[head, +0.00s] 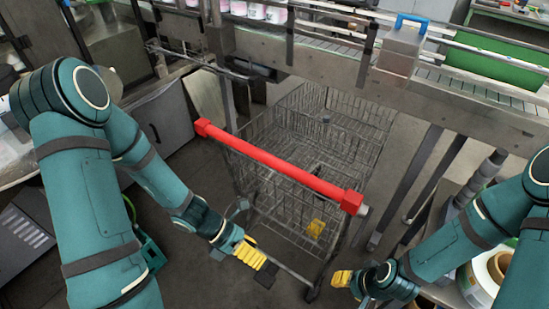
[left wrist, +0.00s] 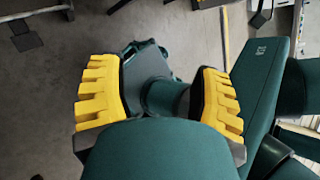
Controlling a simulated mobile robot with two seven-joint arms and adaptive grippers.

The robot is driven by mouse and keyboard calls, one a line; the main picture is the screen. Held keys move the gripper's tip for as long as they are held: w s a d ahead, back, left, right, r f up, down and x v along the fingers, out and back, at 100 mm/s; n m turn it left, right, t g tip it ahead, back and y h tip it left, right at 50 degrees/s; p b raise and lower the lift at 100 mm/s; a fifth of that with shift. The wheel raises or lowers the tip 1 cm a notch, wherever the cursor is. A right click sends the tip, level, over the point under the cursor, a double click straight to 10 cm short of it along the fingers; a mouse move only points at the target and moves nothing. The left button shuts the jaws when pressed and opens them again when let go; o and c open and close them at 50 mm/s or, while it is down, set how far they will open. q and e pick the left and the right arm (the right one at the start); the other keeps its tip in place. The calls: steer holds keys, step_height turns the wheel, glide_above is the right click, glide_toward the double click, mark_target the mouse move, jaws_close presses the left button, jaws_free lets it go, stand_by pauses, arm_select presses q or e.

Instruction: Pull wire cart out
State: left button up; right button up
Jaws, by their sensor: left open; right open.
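The wire cart (head: 325,130) stands partly under the conveyor in the head view, an empty-looking grey mesh basket. Its red handle bar (head: 280,165) crosses the near side, with a red block at each end. A yellow piece (head: 316,229) shows low on the cart. My left gripper (head: 252,256) is below the handle in the picture, apart from it. In the left wrist view my left gripper (left wrist: 160,100) has its yellow fingers spread, with no object between them. My right gripper (head: 342,279) is below the handle's right end, apart from it; its fingers are small in view.
The conveyor (head: 450,96) crosses over the cart's far part, with metal legs (head: 408,185) at the right. A grey cabinet (head: 163,128) stands at left. White reels (head: 480,280) sit at lower right.

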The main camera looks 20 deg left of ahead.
arm_select(q)
steer(key=w+a+r+n+t+h, duration=0.2)
steer(key=w+a+r+n+t, duration=0.2)
steer(key=w+r+n+t, duration=0.45)
steer(key=n+t+y+p, duration=0.1)
steer(key=n+t, duration=0.2)
steer(key=n, duration=0.6)
glide_toward(268, 163)
steer(key=shift+n, duration=0.25)
steer(key=b+x, duration=0.1)
steer(key=x, duration=1)
steer(key=shift+w+d+f+b, duration=0.15)
steer(key=shift+w+b, duration=0.1)
steer(key=shift+b, duration=0.15)
jaws_close()
